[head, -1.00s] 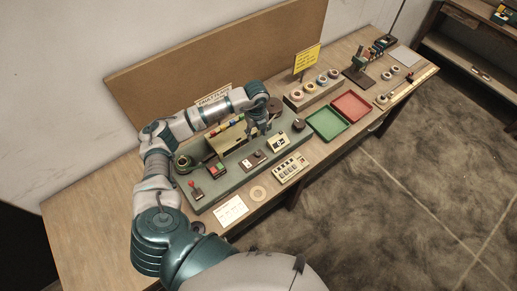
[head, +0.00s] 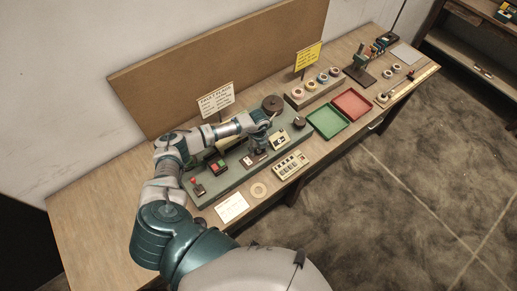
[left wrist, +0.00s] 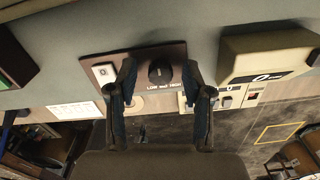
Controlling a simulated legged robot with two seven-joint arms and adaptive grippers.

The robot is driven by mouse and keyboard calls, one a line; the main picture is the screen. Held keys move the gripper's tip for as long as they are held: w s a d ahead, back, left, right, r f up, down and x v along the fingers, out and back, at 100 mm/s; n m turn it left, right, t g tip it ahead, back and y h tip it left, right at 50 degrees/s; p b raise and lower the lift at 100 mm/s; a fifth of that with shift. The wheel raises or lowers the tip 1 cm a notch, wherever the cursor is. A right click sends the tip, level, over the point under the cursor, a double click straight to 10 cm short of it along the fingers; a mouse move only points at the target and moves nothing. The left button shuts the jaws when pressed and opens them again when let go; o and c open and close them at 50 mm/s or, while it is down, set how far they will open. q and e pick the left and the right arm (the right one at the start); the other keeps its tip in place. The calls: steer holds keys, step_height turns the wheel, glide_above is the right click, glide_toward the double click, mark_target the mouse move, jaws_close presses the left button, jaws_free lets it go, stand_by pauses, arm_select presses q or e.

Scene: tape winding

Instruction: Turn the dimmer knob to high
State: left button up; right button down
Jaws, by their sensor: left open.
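The dimmer knob (left wrist: 160,70) is a round black knob on a dark brown panel (left wrist: 120,62) labelled "LOW and HIGH" in the left wrist view. In the head view the panel (head: 247,161) is partly covered by my left gripper. My left gripper (left wrist: 159,82) is open, with a fingertip on each side of the knob and a visible gap to it. In the head view the left gripper (head: 261,148) is over the green bench machine. The knob's exact pointer setting is too small to read. My right gripper is not in view.
A beige counter box (left wrist: 262,65) stands close to the right of the panel. A box with red and green buttons (head: 217,167) and a red-topped lever (head: 198,188) are to the left. Green (head: 345,126) and red trays lie to the right.

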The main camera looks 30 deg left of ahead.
arm_select(q)
steer(key=shift+d, duration=0.1)
jaws_close()
steer(key=shift+m, duration=0.3)
steer(key=m+b, duration=0.2)
steer(key=m, duration=0.2)
steer(key=shift+b, duration=0.4)
steer(key=m+b, duration=0.2)
steer(key=m, duration=0.2)
steer(key=m+b, duration=0.3)
steer(key=m, duration=0.2)
steer(key=shift+m+b, duration=1.2)
steer(key=shift+m, duration=0.9)
steer(key=shift+r, duration=0.1)
